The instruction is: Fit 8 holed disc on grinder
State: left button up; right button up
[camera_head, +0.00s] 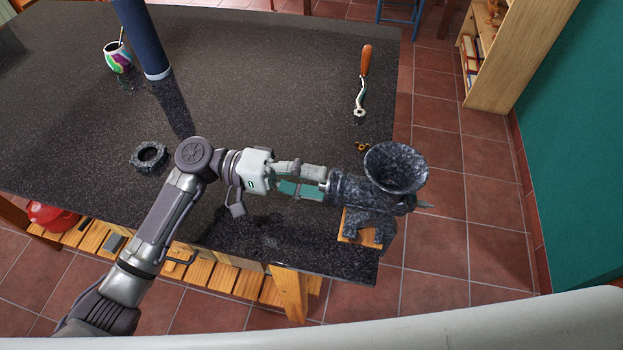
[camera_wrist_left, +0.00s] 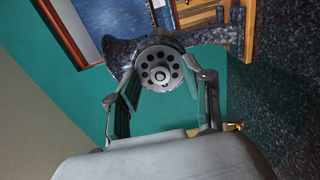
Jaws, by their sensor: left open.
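The dark speckled grinder (camera_head: 368,208) with its funnel stands on a wooden block at the table's right front edge. In the left wrist view, the grey holed disc (camera_wrist_left: 160,72) sits at the grinder's round mouth (camera_wrist_left: 143,48), facing the camera, with several dark holes around its centre. I cannot tell how deep it sits. My left gripper (camera_head: 324,182) points right at the mouth. Its fingers are open, one on each side of the disc in the left wrist view (camera_wrist_left: 163,82). In the head view the fingers mostly hide the disc. My right gripper is not in view.
A dark ring (camera_head: 149,156) lies left of my arm. A crank with an orange handle (camera_head: 363,82) lies behind the grinder, with a small brass piece (camera_head: 362,147) nearer. A blue cylinder (camera_head: 143,40) and a colourful cup (camera_head: 118,57) stand at back left. The table's middle is clear.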

pick_arm(q)
jog(key=shift+a, duration=0.1)
jog(key=b+v, duration=0.1)
jog(key=v, duration=0.5)
jog(key=shift+b, duration=0.3)
dwell(0.6)
